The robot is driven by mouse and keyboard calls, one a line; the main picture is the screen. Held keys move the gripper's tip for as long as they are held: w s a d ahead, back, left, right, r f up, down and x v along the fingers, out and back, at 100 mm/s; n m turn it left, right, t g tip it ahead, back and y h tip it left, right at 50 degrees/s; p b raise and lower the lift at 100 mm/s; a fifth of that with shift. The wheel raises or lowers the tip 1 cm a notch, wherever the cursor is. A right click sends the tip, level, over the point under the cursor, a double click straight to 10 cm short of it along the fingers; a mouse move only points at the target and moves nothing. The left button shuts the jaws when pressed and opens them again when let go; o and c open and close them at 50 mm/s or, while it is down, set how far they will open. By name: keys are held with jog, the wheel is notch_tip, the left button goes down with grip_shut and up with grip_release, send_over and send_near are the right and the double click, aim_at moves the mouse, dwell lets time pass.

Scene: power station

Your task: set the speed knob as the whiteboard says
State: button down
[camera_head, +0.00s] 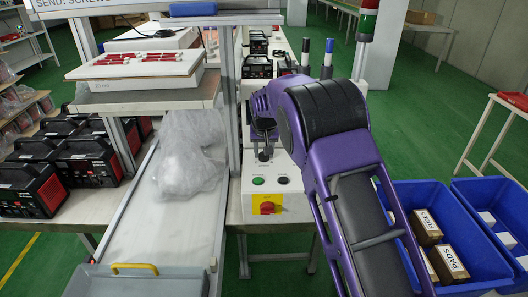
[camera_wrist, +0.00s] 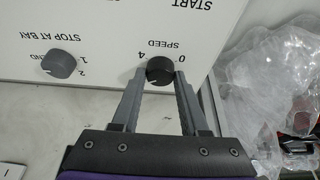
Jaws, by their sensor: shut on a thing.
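The speed knob (camera_wrist: 159,70) is round and black on a white panel, with SPEED, 0 and 4 printed beside it, upside down in the wrist view. My gripper (camera_wrist: 160,76) has one grey finger on each side of the knob and is shut on it. I cannot read the knob's setting clearly. A whiteboard (camera_head: 95,6) is cut off at the top left; only "SEND: SCREW..." shows, and no speed is readable.
A second knob (camera_wrist: 59,64), marked STOP AT BAY, sits left of the speed knob. Clear plastic wrap (camera_head: 188,150) lies to the left. Blue bins (camera_head: 440,190) stand at the right.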

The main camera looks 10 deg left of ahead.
jog(key=shift+c, duration=2.1)
grip_release()
jog(key=v, duration=1.7)
jog(key=shift+r+p, duration=0.2)
jog(key=shift+p, duration=0.1)
jog(key=shift+d, duration=0.1)
